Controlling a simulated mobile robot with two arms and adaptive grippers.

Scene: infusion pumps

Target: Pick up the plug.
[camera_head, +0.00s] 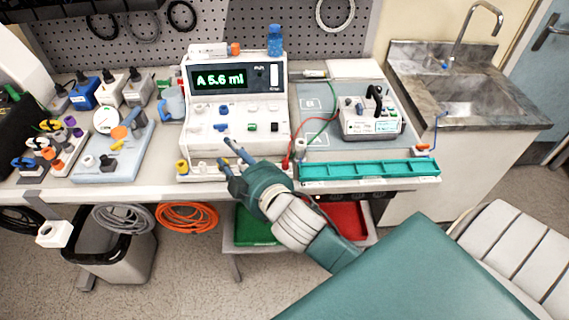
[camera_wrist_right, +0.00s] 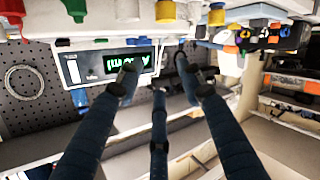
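The white infusion pump (camera_head: 231,88) stands on the bench with its green display reading "A 5.6 ml"; the display shows inverted in the right wrist view (camera_wrist_right: 128,40). Several small connectors line its front, among them a yellow one (camera_head: 182,166) and a white one (camera_head: 202,167) at the lower left. I cannot tell which piece is the plug. My right gripper (camera_head: 229,157) is in front of the pump's lower edge, its fingers pointing up and left. In the right wrist view its fingers (camera_wrist_right: 157,78) are spread with nothing visible between them. My left gripper is not in view.
A teal tray (camera_head: 370,170) lies along the bench's front right, below a smaller device (camera_head: 371,122) with red and green leads. A pale blue board (camera_head: 110,150) with fittings and several bottles crowd the left. A sink (camera_head: 470,100) is at right. A bin (camera_head: 110,258) stands below.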

